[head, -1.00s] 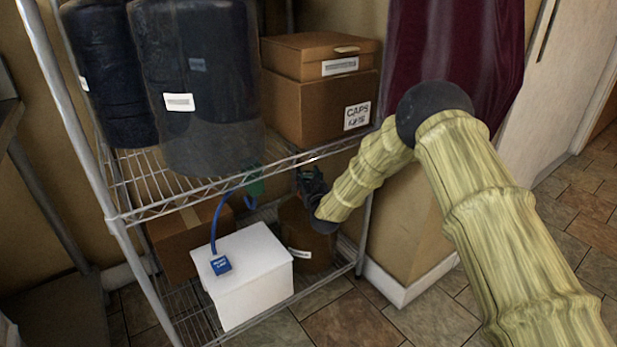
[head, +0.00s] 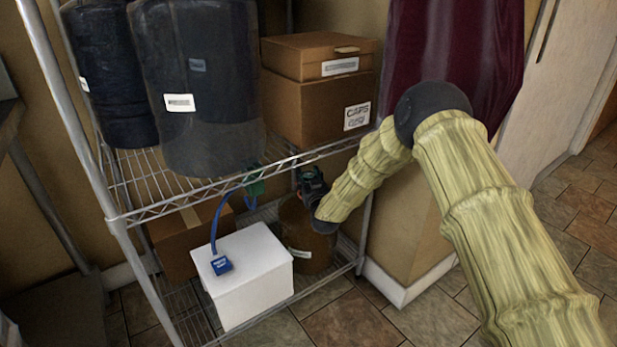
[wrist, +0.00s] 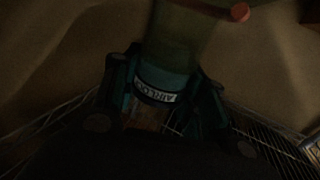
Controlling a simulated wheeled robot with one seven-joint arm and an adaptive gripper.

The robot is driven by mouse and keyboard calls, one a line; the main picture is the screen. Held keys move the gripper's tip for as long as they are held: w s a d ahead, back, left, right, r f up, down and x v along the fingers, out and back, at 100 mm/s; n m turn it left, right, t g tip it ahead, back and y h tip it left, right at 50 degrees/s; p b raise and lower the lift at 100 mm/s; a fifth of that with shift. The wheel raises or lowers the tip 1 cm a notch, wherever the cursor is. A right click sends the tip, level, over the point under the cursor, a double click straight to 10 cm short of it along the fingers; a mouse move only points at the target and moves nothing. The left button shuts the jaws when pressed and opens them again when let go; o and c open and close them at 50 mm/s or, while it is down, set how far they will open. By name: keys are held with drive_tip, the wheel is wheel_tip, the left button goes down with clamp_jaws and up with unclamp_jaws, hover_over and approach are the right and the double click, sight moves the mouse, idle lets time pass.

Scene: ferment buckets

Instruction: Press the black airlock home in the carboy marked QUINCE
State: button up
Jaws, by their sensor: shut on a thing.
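My gripper (head: 311,184) is low at the right end of the rack, at the top of a brown carboy (head: 305,240) on the lower shelf. The carboy has a white label too small to read, so I cannot confirm QUINCE. In the dark wrist view, my gripper (wrist: 165,108) is shut on the airlock (wrist: 168,75). The carboy's mouth is hidden by my gripper, and I cannot tell how deep the airlock sits.
A white box (head: 245,280) with a blue tag and blue tube stands left of the carboy. A green piece (head: 256,182) is at the tube's upper end. The wire shelf (head: 190,196) runs close above, bearing dark buckets (head: 205,130) and cardboard boxes (head: 315,105).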

idle(0.5)
drive_tip(key=o, duration=1.2)
drive_tip(key=shift+c, duration=0.2)
